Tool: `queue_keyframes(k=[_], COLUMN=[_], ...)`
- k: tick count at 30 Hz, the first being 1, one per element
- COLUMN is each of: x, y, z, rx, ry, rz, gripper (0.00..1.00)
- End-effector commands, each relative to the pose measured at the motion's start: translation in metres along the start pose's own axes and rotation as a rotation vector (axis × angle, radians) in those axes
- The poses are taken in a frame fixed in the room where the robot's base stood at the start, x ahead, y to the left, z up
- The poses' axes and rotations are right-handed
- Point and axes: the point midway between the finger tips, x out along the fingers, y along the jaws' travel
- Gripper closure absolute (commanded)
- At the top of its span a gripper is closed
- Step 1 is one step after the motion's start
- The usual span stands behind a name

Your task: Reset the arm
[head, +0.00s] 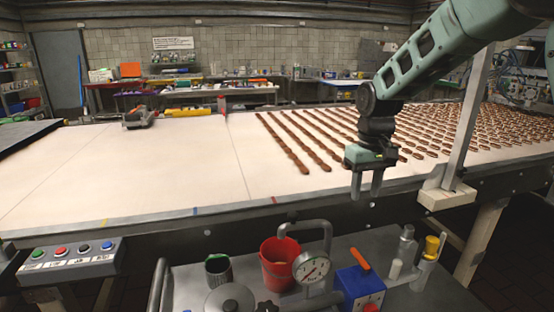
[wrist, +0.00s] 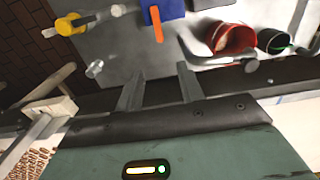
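My gripper (head: 367,186) hangs over the near edge of the conveyor, fingers pointing down. Its two fingers are spread apart with nothing between them, so it is open and empty. The wrist view shows the same spread fingers (wrist: 160,88) above the grey cart top (wrist: 125,45). My arm reaches in from the upper right of the head view. The pale conveyor belt (head: 130,180) lies beneath and behind the gripper. Rows of brown sandwich pieces (head: 290,150) cover its right part.
A cart in front holds a red bucket (head: 277,262), a pressure gauge (head: 311,267), a blue box (head: 358,290) and a yellow-topped bottle (head: 430,250). A button panel (head: 72,256) is at lower left. A metal post (head: 468,125) stands right of the gripper. The belt's left part is mostly clear.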

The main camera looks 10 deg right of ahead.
Motion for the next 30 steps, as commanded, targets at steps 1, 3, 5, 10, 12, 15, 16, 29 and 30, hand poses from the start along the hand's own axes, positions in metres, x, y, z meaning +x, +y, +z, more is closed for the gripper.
queue_keyframes(k=[1,3,5,10,12,15,16,29,30], x=[0.0,-0.001,-0.002,-0.004,-0.002,0.004,0.006,0.022,0.022], y=[-0.004,-0.018,-0.041,-0.129,-0.162,-0.193,-0.199,-0.213,-0.213], z=[0.002,0.008,0.019,0.086,0.124,0.18,0.197,0.284,0.284], rx=[-0.007,-0.03,-0.068,-0.244,-0.326,-0.435,-0.465,-0.624,-0.624], ry=[0.0,0.002,0.005,0.011,0.012,0.014,0.014,0.019,0.019], rz=[-0.002,-0.009,-0.02,-0.055,-0.064,-0.068,-0.068,-0.05,-0.05], gripper=[0.62,0.62,0.62,0.62,0.62,0.62,0.62,0.62,0.62])
